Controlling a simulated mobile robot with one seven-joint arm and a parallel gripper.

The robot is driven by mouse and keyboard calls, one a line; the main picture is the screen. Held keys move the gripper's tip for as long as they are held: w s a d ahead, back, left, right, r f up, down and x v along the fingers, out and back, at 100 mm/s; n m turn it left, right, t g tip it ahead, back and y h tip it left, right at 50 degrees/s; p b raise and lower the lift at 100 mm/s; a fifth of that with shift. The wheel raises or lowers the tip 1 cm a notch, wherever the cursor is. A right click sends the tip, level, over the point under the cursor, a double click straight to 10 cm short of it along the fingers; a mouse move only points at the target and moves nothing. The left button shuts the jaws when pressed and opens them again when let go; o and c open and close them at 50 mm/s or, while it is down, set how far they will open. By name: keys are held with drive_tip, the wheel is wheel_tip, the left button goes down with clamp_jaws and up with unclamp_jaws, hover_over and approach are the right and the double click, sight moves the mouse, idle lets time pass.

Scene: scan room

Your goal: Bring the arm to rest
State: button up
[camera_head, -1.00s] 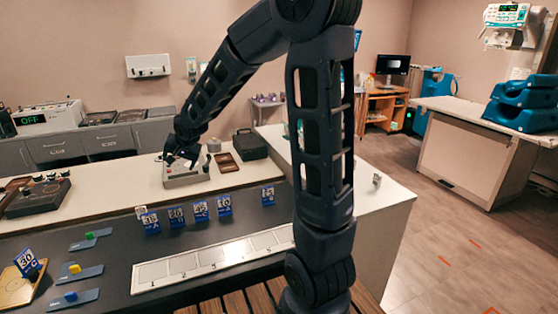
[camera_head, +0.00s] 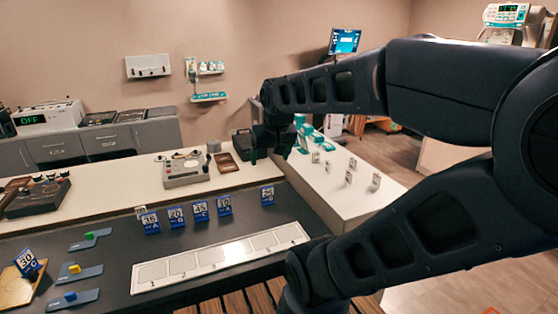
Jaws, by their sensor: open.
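My arm (camera_head: 440,230) fills the right side of the view, folded with its elbow at the far right edge. Its upper link reaches back left to my gripper (camera_head: 268,155), which points down above the counter near the corner. The gripper is open, and I see nothing between its fingers. The fingertips are small and dark, and I cannot tell how high they are above the counter.
A grey device (camera_head: 186,170) and a black case (camera_head: 242,143) stand on the white counter (camera_head: 110,195). Blue number cards (camera_head: 176,217) stand on the dark desk behind a numbered white strip (camera_head: 215,258). Small cards (camera_head: 349,177) stand on the right counter.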

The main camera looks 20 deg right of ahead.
drive_tip(key=s, duration=0.1)
drive_tip(key=s+d, duration=0.1)
drive_tip(key=s, duration=0.1)
drive_tip(key=shift+s+d+f, duration=0.1)
drive_tip(key=shift+s+f, duration=0.05)
drive_tip(key=shift+o, duration=0.4)
